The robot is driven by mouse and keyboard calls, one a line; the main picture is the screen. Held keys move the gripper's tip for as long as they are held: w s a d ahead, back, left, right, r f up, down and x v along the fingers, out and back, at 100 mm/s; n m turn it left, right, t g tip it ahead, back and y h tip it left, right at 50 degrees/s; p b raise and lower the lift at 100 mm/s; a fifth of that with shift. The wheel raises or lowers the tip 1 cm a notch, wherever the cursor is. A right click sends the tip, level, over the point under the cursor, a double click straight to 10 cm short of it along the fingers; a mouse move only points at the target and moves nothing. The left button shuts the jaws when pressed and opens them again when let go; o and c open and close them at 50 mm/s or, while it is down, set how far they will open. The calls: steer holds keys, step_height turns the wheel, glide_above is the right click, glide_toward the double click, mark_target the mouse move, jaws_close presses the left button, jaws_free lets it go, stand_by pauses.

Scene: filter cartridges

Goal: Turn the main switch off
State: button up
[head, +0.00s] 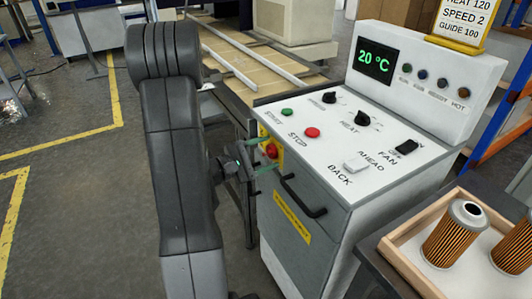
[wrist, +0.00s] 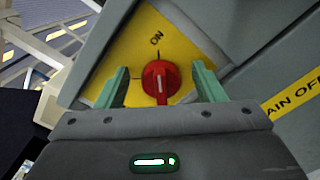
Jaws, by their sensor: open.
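The main switch (head: 271,150) is a red rotary knob on a yellow plate on the left side of the white and grey machine cabinet. In the wrist view the red knob (wrist: 160,82) sits between my two green fingertips, with a gap on each side. Its pale pointer line stands nearly upright in that picture; the word ON is printed on the yellow plate (wrist: 130,58) above it. My gripper (head: 262,169) is open at the switch, and it also shows in the wrist view (wrist: 161,88). The fingers do not touch the knob.
The control panel (head: 335,125) has a green START button, a red STOP button, black knobs and switches. Its display (head: 376,61) reads 20 °C. A black handle (head: 302,197) juts out below the panel. A wooden tray (head: 405,262) with filter cartridges stands at the right.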

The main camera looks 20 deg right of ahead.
steer(key=shift+d, duration=0.25)
steer(key=c, duration=1)
steer(key=shift+o, duration=0.2)
